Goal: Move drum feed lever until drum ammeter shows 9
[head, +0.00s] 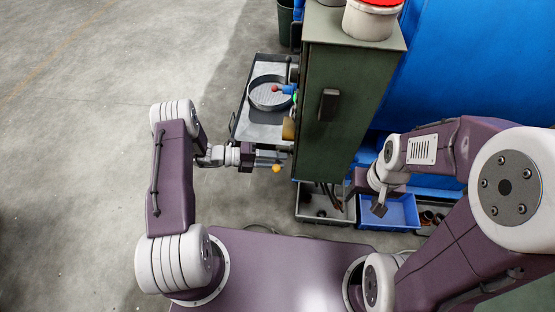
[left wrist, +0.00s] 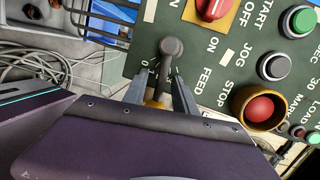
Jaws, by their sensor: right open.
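The feed lever (left wrist: 171,50) is on the green control panel (left wrist: 225,60), beside the word FEED, with a dark rounded hub and a shaft towards me. Its yellow ball knob (head: 276,168) shows in the head view and partly in the left wrist view, where my gripper body hides the rest. My left gripper (left wrist: 161,80) has its fingers apart, one on each side of the lever; I cannot tell whether either touches it. It also shows in the head view (head: 278,158). My right gripper (head: 380,206) is open, above a blue bin, away from the panel. The ammeter is not in view.
A red rotary switch (left wrist: 212,8), a green button (left wrist: 300,20), a black button (left wrist: 274,66) and a red stop button (left wrist: 260,107) sit near the lever. The green cabinet (head: 345,100) stands right of my left gripper. A blue bin (head: 405,213) lies below my right gripper. Floor at left is clear.

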